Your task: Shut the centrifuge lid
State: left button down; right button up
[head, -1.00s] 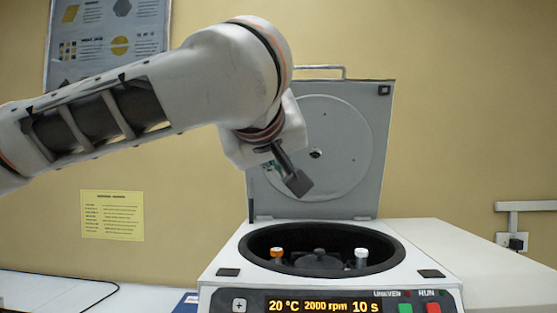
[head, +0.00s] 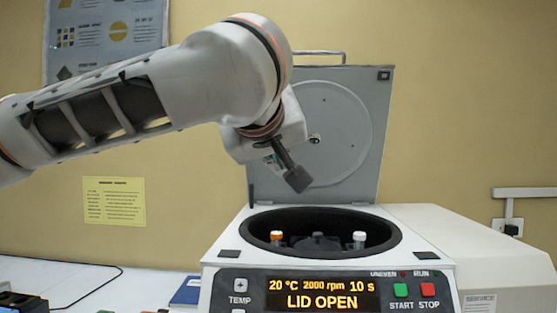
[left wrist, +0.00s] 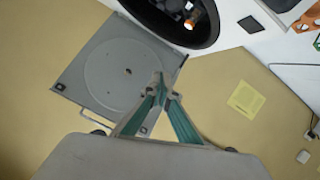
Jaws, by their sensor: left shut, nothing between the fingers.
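The centrifuge (head: 223,253) stands on the bench, and its display reads LID OPEN. Its grey lid (head: 358,140) stands upright at the back, with a handle (head: 320,54) along its top edge. Inside the dark bowl I see an orange-capped tube (head: 277,237) and a white-capped tube (head: 359,237). My left gripper (head: 298,180) is shut and empty, in front of the lid's inner face and above the bowl in the head view. The left wrist view shows its closed fingertips (left wrist: 158,80) over the lid (left wrist: 95,70). My right gripper is not in view.
A white bench (head: 100,272) runs to the left, with a dark cable (head: 105,280), a blue book (head: 187,291) and dark items at the corner. A yellow note (head: 114,201) and a poster (head: 70,40) are on the wall. A wall socket (head: 508,228) is at right.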

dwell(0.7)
pick_arm(q)
jog(key=v, duration=1.2)
